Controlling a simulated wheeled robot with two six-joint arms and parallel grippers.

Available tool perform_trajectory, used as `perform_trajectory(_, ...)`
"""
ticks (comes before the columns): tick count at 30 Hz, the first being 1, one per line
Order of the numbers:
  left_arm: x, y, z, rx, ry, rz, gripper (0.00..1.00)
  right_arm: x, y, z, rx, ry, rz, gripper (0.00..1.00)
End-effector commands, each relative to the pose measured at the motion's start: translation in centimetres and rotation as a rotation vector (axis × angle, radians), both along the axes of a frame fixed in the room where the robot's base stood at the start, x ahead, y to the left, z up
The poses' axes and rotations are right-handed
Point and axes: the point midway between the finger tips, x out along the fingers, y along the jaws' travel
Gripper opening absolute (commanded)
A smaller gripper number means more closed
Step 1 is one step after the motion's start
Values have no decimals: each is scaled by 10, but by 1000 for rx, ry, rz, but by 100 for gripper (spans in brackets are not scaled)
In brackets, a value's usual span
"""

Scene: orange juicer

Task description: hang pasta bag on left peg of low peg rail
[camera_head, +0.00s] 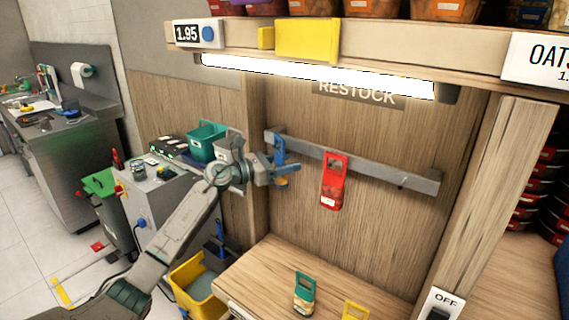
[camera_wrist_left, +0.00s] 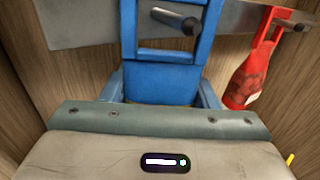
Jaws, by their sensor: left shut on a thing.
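A blue-topped bag (camera_head: 280,150), which I take for the pasta bag, is upright at the left end of the grey peg rail (camera_head: 371,170). My left gripper (camera_head: 276,173) is shut on it below its handle. In the left wrist view the bag's blue handle loop (camera_wrist_left: 208,40) frames the left peg (camera_wrist_left: 176,19). The peg's round end shows inside the opening, near its top. I cannot tell whether the loop rests on the peg. The gripper hides most of the bag's lower part. My right gripper is not in view.
A red bag (camera_head: 333,181) hangs at the rail's middle, also in the left wrist view (camera_wrist_left: 250,75). A bare peg (camera_head: 403,183) is further right. A teal-topped bag (camera_head: 304,293) and a yellow-topped bag (camera_head: 355,311) stand on the wooden shelf below. A lit lamp (camera_head: 318,77) hangs above.

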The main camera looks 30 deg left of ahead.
Motion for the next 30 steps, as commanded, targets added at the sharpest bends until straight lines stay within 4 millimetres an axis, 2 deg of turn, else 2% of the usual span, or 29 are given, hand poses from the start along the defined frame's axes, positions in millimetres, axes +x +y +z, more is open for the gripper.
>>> perform_trajectory(7, 0, 0, -1, -2, 3, 1, 31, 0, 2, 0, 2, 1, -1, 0)
perform_trajectory(8, 0, 0, -1, -2, 3, 1, 58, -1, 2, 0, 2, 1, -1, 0)
perform_trajectory(11, 0, 0, -1, -1, 2, 1, 78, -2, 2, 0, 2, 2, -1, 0)
perform_trajectory(12, 0, 0, -1, -1, 2, 1, 80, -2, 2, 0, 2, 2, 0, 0)
perform_trajectory(23, -4, 3, -2, 1, 1, 1, 80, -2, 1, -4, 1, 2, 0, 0)
perform_trajectory(30, -29, 21, -7, 6, 3, 2, 80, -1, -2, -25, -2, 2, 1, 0)
